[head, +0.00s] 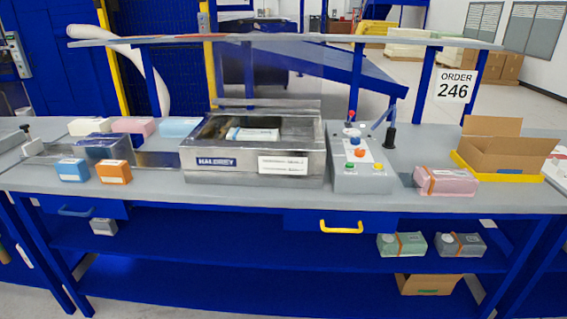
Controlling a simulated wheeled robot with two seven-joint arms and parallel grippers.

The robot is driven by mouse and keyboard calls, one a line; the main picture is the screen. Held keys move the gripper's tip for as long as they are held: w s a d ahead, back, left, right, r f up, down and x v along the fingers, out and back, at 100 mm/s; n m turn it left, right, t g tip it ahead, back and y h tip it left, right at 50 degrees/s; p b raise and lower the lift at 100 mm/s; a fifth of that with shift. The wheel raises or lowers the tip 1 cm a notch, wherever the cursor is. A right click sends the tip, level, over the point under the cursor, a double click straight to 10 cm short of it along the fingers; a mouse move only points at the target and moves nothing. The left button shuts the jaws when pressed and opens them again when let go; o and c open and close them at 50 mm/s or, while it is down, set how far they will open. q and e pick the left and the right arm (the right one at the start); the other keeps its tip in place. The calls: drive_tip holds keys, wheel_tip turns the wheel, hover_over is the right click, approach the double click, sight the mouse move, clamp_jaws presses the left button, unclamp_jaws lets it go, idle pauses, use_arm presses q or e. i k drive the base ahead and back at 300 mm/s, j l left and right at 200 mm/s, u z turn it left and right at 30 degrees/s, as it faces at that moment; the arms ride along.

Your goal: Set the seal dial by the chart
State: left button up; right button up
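A metal machine (225,165) marked HALSREY or similar stands at the middle of the workbench, its lid raised. A pale packet (252,134) lies inside. A white label (283,165) with print too small to read is on its front. A grey control box (358,185) stands just right of it, with a red knob, coloured buttons and a dark upright lever or handle. I cannot tell which control is the seal dial, or its setting. No chart is clearly readable. Neither of my grippers shows in the head view.
A pink banded pack (447,182) lies right of the control box. An open cardboard box (495,150) sits on a yellow tray (500,175). Blue (72,170) and orange (113,172) blocks lie at left. A sign reading ORDER 246 (455,86) hangs from the shelf.

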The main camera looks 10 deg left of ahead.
sight(360, 152)
drive_tip(key=u, duration=0.45)
drive_tip(key=i+l+u, duration=0.1)
drive_tip(key=l+u, duration=0.2)
drive_tip(key=u, duration=0.15)
drive_tip(key=l+u, duration=0.3)
drive_tip(key=u, duration=0.15)
drive_tip(key=l+u, duration=0.7)
drive_tip(key=u, duration=0.2)
